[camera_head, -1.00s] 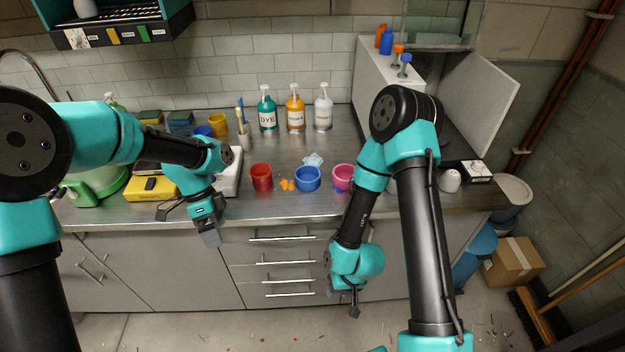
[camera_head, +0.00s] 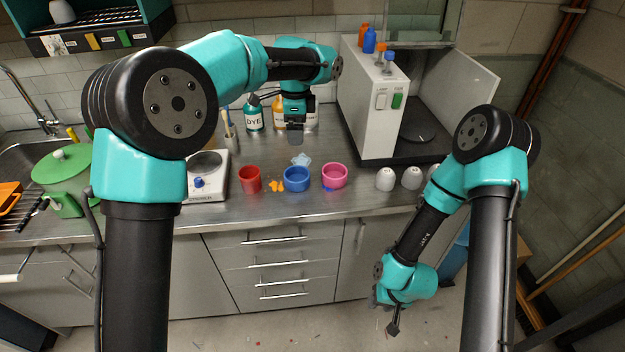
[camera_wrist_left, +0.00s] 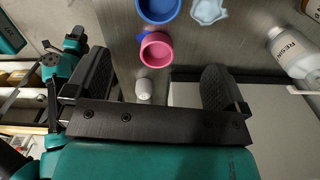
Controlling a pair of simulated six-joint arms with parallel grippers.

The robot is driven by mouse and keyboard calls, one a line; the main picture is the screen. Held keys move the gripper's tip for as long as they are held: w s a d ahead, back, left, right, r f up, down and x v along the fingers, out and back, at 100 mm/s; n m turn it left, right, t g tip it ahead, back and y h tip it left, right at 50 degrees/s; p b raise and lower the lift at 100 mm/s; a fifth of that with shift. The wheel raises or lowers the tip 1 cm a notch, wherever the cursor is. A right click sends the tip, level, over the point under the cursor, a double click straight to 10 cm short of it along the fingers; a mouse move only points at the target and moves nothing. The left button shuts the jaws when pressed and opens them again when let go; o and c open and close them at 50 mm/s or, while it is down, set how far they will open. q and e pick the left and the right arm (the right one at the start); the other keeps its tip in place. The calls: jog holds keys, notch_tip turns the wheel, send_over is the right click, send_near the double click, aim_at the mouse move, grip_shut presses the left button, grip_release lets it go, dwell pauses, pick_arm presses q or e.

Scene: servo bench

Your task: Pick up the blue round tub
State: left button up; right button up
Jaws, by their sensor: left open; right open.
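The blue round tub (camera_head: 297,180) stands upright on the steel counter, between the red cup (camera_head: 250,180) and the pink tub (camera_head: 335,176). My left gripper (camera_head: 295,138) hangs above the counter behind the blue tub, apart from it, open and empty. In the left wrist view the blue tub (camera_wrist_left: 158,8) is cut off by the top edge, beyond the two spread fingers (camera_wrist_left: 154,85). The pink tub (camera_wrist_left: 156,50) shows nearer the gap between them. My right gripper (camera_head: 393,324) hangs low in front of the cabinets, open and away from the tubs.
Orange bits (camera_head: 277,185) and a pale blue crumpled piece (camera_head: 301,159) lie close to the blue tub. A scale (camera_head: 206,177) stands left. White cups (camera_head: 385,179) and a white machine (camera_head: 372,115) are right. Bottles (camera_head: 254,117) stand behind. The counter's front strip is clear.

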pick_arm(q)
jog(key=shift+a, duration=0.1)
send_near(296, 175)
jog(key=s+f, duration=0.2)
jog(key=shift+s+d+f, duration=0.15)
jog(key=shift+s+d, duration=0.15)
dwell(0.4)
jog(key=shift+f, duration=0.15)
jog(key=shift+s+a+f, duration=0.1)
jog(key=shift+a+f, duration=0.05)
jog(key=shift+f, duration=1.1)
jog(key=shift+a+f, duration=0.1)
jog(key=shift+f, duration=1.15)
jog(key=shift+c, duration=0.5)
